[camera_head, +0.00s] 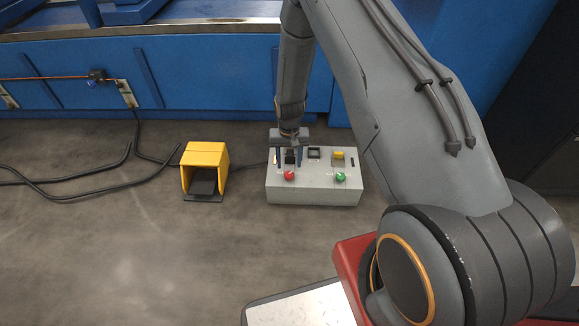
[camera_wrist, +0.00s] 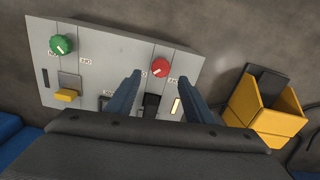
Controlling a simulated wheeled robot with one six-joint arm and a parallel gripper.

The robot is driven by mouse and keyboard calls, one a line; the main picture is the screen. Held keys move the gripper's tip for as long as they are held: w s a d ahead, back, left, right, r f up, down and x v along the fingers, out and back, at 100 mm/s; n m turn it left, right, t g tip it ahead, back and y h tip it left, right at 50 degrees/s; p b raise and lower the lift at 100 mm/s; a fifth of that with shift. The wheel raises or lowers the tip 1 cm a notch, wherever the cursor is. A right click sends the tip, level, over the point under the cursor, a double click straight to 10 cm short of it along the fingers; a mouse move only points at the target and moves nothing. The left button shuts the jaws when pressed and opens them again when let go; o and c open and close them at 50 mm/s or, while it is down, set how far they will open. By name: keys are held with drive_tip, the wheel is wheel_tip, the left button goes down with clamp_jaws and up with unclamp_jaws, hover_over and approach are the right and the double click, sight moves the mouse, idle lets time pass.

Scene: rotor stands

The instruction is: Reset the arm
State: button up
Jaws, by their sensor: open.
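My arm reaches down from the upper right in the head view. My gripper (camera_head: 290,157) is over the left part of a grey control box (camera_head: 315,190) on the floor. In the wrist view my gripper (camera_wrist: 160,80) is open, with its two blue fingers apart. A black rocker or switch (camera_wrist: 151,103) shows between the fingers, which appear to be on either side of it; I cannot tell whether they touch it. The red knob (camera_wrist: 161,67) lies just beyond the fingertips. The green knob (camera_wrist: 61,44) and a yellow switch (camera_wrist: 68,95) are at the left of the wrist view.
A yellow pedal housing (camera_head: 205,170) stands on the floor left of the box and also shows in the wrist view (camera_wrist: 262,108). Black cables (camera_head: 90,185) run across the floor at left. A blue machine base (camera_head: 190,75) stands behind. Floor in front is clear.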

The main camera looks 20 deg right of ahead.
drive_tip(key=shift+r, duration=1.15)
drive_tip(key=s+a+r+n, duration=0.2)
drive_tip(key=s+a+r, duration=0.3)
drive_tip(key=a+r, duration=0.45)
drive_tip(key=s+a+r+n, duration=0.2)
drive_tip(key=s+a+r, duration=0.35)
drive_tip(key=r, duration=0.65)
drive_tip(key=s+a+r+n, duration=0.3)
drive_tip(key=s+r, duration=0.4)
drive_tip(key=s, duration=0.5)
drive_tip(key=s+a+r+n, duration=0.25)
drive_tip(key=s+r, duration=0.45)
drive_tip(key=s, duration=0.6)
drive_tip(key=d+r+m+p, duration=0.3)
drive_tip(key=d+r+p, duration=0.7)
drive_tip(key=r+p, duration=0.3)
drive_tip(key=d+r+m+p, duration=0.4)
drive_tip(key=d+r+p, duration=0.7)
drive_tip(key=r+p, duration=0.3)
drive_tip(key=p, duration=0.2)
drive_tip(key=shift+w+p, duration=0.3)
